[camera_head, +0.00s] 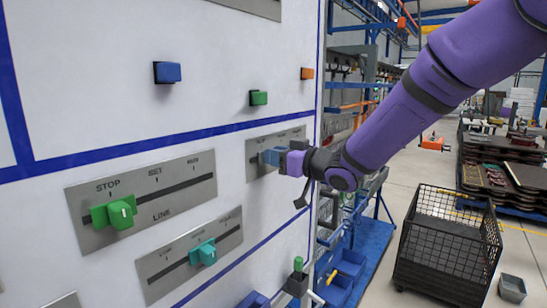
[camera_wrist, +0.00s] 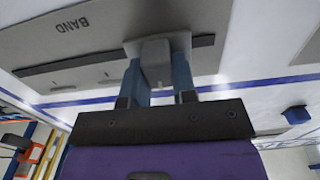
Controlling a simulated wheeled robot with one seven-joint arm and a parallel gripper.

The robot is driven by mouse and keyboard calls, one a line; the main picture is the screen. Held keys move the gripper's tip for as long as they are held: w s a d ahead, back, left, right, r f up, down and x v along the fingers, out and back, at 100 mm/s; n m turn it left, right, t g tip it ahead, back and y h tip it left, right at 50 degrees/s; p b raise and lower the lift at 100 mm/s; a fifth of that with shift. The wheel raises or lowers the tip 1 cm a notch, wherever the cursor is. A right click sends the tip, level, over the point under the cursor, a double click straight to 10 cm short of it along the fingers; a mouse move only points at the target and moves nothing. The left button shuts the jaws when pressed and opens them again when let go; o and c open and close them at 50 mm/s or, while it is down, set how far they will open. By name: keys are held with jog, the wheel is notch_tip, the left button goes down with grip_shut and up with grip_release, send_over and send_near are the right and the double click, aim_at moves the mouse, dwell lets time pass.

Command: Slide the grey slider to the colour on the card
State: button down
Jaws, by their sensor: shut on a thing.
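My gripper (camera_head: 270,157) is at a metal slider plate (camera_head: 290,138) on the white panel. In the wrist view its two blue fingers (camera_wrist: 158,72) are shut on the grey slider (camera_wrist: 154,48), one finger on each side. The slider sits in a dark slot on the plate marked BAND (camera_wrist: 60,35), which appears upside down there. I cannot make out a colour card in either view.
A green slider (camera_head: 122,212) on the STOP/LINE plate and a teal slider (camera_head: 203,252) sit to the left. Blue (camera_head: 168,72), green (camera_head: 259,98) and orange (camera_head: 307,73) blocks stick out above. A black mesh crate (camera_head: 447,243) stands on the floor at right.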

jog(key=w+d, duration=1)
jog(key=w, duration=0.2)
jog(key=shift+w, duration=0.35)
jog(key=shift+r, duration=0.1)
jog(key=c, duration=0.9)
grip_release()
jog(key=shift+w+d, duration=0.1)
jog(key=v, duration=1)
jog(key=shift+s+d, duration=0.25)
jog(key=shift+s, duration=0.05)
